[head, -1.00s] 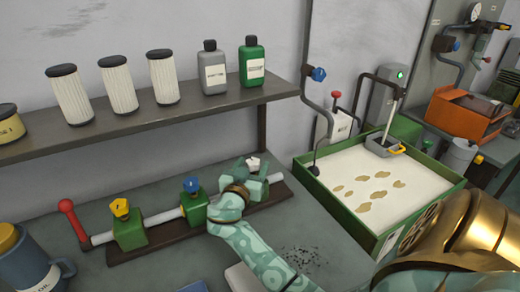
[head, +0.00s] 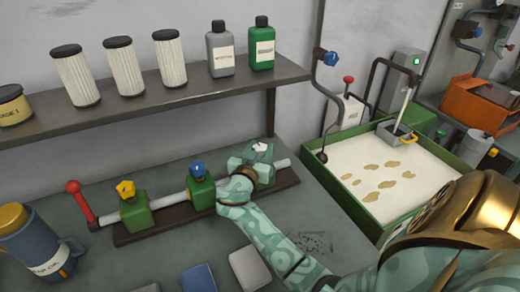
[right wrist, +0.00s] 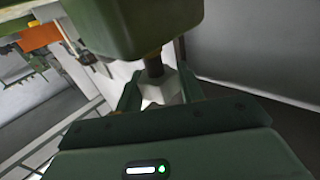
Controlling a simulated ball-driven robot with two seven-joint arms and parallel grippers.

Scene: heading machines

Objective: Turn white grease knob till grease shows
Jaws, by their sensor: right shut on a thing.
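The white grease knob (head: 261,147) is at the right end of a row of green blocks on a grey pipe (head: 170,202). My right gripper (head: 257,153) is at this knob and mostly covers it and its block. In the right wrist view the pale faceted knob (right wrist: 158,88) sits on a dark stem between my shut fingers (right wrist: 158,98), below a green block (right wrist: 140,25). A blue knob (head: 197,168) and a yellow knob (head: 126,189) top the other blocks. I cannot make out any grease by the white knob. My left gripper is out of view.
A red-balled lever (head: 74,188) stands at the pipe's left end. A shelf (head: 150,118) with filters and bottles runs above. A blue-grey oil jug (head: 35,245) is at lower left. A green-rimmed tray (head: 345,196) stands to the right.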

